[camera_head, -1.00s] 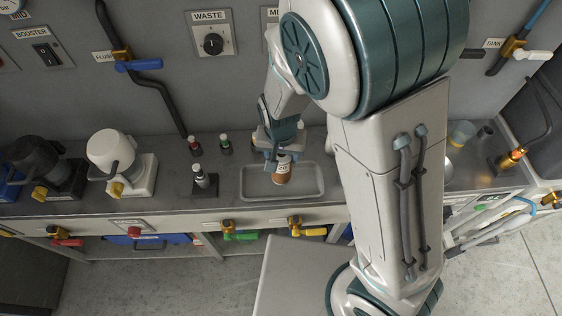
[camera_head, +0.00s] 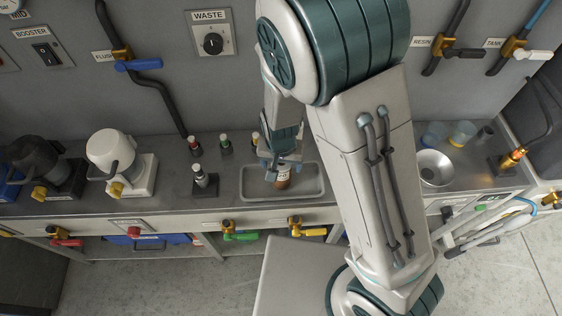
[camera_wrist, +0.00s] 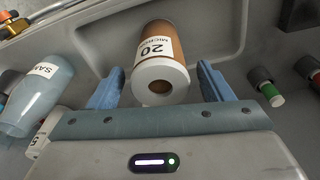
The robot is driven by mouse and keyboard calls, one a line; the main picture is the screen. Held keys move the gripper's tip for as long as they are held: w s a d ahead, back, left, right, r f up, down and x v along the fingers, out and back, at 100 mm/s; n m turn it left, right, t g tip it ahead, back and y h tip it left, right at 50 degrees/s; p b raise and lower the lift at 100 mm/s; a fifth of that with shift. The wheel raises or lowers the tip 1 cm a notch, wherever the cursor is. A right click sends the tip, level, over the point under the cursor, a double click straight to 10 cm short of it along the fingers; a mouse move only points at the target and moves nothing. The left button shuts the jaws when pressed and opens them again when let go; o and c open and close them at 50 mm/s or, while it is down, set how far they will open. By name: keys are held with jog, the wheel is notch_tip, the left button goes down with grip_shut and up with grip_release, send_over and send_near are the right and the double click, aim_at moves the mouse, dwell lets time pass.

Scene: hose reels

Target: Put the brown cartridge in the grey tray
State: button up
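The brown cartridge (camera_head: 283,180) stands in the grey tray (camera_head: 318,193). In the wrist view the cartridge (camera_wrist: 160,62) shows its white ring end with a dark hole and a white label reading 20. My gripper (camera_head: 282,166) is over the tray and hides the upper part of the cartridge in the head view. In the wrist view the blue fingers of my gripper (camera_wrist: 160,78) are spread on both sides of the cartridge, with a visible gap on each side. The tray floor and wall (camera_wrist: 222,50) show behind it.
Small capped bottles (camera_head: 200,178) stand left of the tray, some behind it. A white pump unit (camera_head: 120,160) is farther left. A metal funnel (camera_head: 434,168) and cups (camera_head: 462,134) are at the right. Coloured valves (camera_head: 295,228) line the bench front.

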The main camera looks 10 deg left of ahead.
notch_tip(320, 180, up, 12)
jog(key=s, duration=0.2)
jog(key=s+d+r, duration=0.2)
jog(key=d+r, duration=0.2)
jog(key=d, duration=0.3)
jog(key=s+d+r+t, duration=0.1)
jog(key=s+d+r, duration=0.1)
jog(key=d+r, duration=0.3)
jog(key=s+d+r+t, duration=0.1)
jog(key=d+r, duration=0.3)
jog(key=d, duration=0.6)
jog(key=shift+s+d+r+p, duration=0.25)
jog(key=shift+s+r+p, duration=0.15)
jog(key=shift+s, duration=0.15)
jog(key=shift+c, duration=0.3)
